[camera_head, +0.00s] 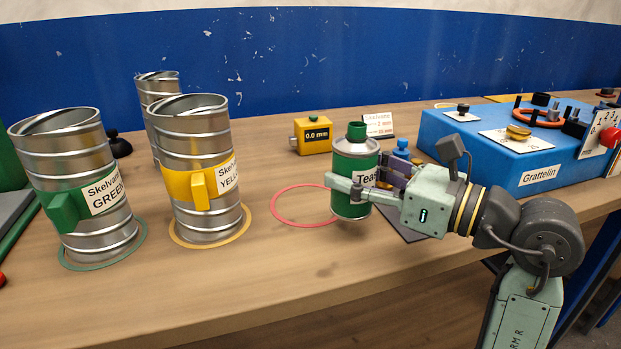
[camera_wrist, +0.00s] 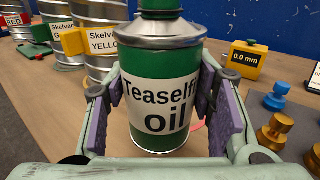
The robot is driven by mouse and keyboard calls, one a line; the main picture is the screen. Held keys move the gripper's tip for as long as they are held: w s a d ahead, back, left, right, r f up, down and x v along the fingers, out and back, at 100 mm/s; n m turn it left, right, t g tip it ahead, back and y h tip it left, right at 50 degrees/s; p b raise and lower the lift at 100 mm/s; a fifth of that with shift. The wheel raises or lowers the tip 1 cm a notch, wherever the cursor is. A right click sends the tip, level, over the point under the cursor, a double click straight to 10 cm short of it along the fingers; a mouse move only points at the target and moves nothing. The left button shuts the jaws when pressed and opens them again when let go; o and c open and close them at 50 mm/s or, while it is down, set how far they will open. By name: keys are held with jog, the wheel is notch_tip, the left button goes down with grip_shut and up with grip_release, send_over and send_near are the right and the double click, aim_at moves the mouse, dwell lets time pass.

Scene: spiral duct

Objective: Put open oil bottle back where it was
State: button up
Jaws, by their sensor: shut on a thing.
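The oil bottle (camera_head: 355,165) is a green and silver can with a white label, held upright. In the wrist view the bottle (camera_wrist: 160,65) fills the middle, its label partly reading "oil". Its green neck shows at the top; in the head view I cannot tell for sure whether the neck is open. My gripper (camera_head: 352,186) is shut on the bottle's body from the right, with one finger on each side. In the wrist view the purple finger pads lie on both sides. The bottle is beside the right part of a red ring (camera_head: 276,205) on the table. Whether its base touches the table is unclear.
Metal ducts labelled green (camera_head: 75,155) and yellow (camera_head: 190,130) stand at left, another behind. A yellow 0.0 mm gauge (camera_head: 313,134), a small sign (camera_head: 379,124) and a blue Grattelin box (camera_head: 455,140) stand behind and right. A dark mat (camera_head: 405,232) lies by the gripper. The table front is clear.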

aim_at(371, 204)
jog(key=x, duration=0.5)
jog(key=p+x, duration=0.1)
jog(key=x, duration=0.1)
jog(key=shift+w+a+f, duration=0.15)
jog(key=shift+w+f, duration=0.1)
jog(key=shift+f, duration=0.1)
jog(key=shift+f+p, duration=0.35)
jog(key=shift+f, duration=1.4)
jog(key=shift+f, duration=0.1)
jog(key=shift+f, duration=0.15)
jog(key=o, duration=1.3)
jog(key=shift+r, duration=0.25)
jog(key=b+v, duration=0.3)
jog(key=v, duration=0.9)
